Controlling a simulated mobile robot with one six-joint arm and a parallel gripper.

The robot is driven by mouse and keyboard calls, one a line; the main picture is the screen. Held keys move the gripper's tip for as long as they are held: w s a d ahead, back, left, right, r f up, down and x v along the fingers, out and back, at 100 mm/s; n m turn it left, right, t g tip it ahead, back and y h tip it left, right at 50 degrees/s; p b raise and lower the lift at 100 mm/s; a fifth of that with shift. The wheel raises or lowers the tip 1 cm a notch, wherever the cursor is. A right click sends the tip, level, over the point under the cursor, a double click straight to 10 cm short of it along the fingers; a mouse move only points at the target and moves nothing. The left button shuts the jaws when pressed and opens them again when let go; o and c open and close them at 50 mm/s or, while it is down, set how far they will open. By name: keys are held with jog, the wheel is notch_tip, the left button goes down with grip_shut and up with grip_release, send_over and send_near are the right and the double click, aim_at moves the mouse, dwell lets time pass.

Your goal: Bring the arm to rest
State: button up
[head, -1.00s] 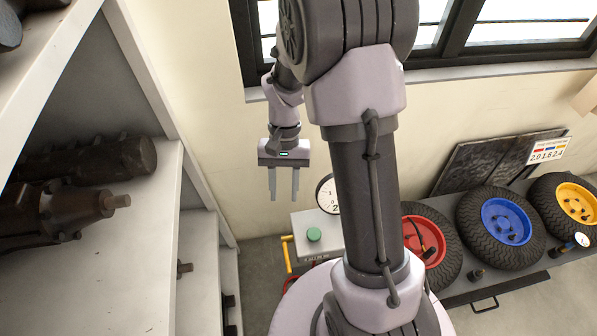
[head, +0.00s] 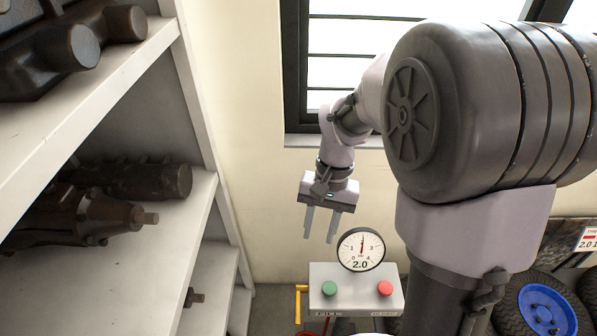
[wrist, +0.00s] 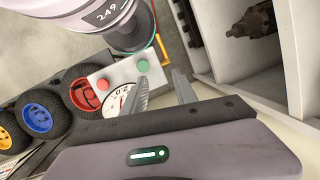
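My gripper (head: 320,238) hangs pointing down in the head view, in front of the cream wall and to the left of my large arm joint. Its two fingers are apart with nothing between them. In the wrist view the two grey fingers (wrist: 160,92) also show spread and empty. The gripper is up and to the left of the gauge in the head view and touches nothing that I can see.
A grey pump box (head: 355,302) with green and red buttons carries a round gauge (head: 361,250) reading 2.0. Shelves (head: 150,262) with dark metal parts stand at left. A blue-hubbed wheel (head: 546,310) is at lower right, with red and yellow ones in the wrist view.

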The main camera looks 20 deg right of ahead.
jog(key=s+a+r+n+t+b, duration=0.1)
jog(key=s+a+r+t+b, duration=0.3)
jog(key=s+r, duration=0.5)
jog(key=s+a+t, duration=0.2)
jog(key=t, duration=0.1)
jog(key=shift+s+r+t, duration=0.2)
jog(key=shift+s+t, duration=0.05)
jog(key=shift+t, duration=0.15)
